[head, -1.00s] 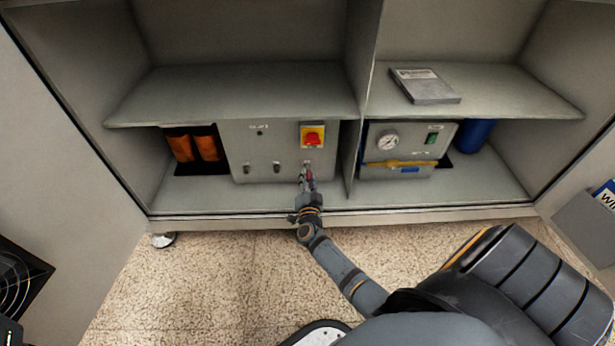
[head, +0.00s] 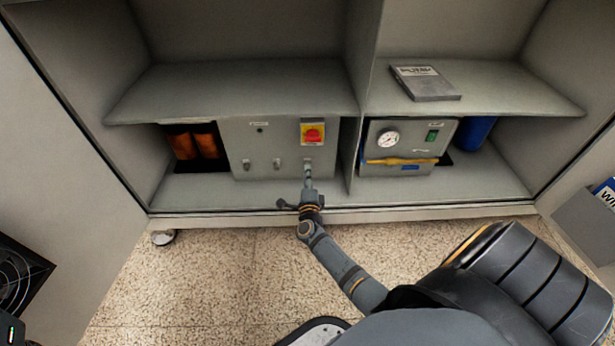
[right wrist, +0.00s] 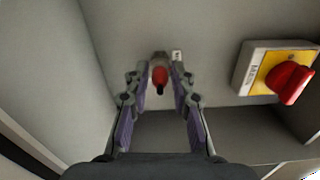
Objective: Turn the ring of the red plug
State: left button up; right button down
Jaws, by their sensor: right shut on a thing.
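The red plug (right wrist: 160,75) sits in a socket low on the grey cabinet panel, seen end-on in the right wrist view. My right gripper (right wrist: 160,84) is shut on the plug, with one finger on each side of it. In the head view my right gripper (head: 308,186) reaches up to the lower right of the grey control box (head: 245,140), below the red-and-yellow switch. The gripper hides most of the plug there. Whether the fingers hold only its ring or also its body I cannot tell. My left gripper is not in view.
The red rotary switch on its yellow plate (head: 312,131) is just above the plug; it also shows in the right wrist view (right wrist: 290,82). Two small sockets (head: 263,163) are left of the plug. A vertical divider (head: 352,160) stands close on the right. The shelf (head: 230,90) overhangs the box.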

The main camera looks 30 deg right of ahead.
jog(key=shift+m, duration=1.3)
jog(key=c, duration=1.1)
grip_release()
jog(key=shift+s+a, duration=0.15)
jog(key=shift+s, duration=0.1)
jog(key=v, duration=1.1)
jog(key=shift+s, duration=0.25)
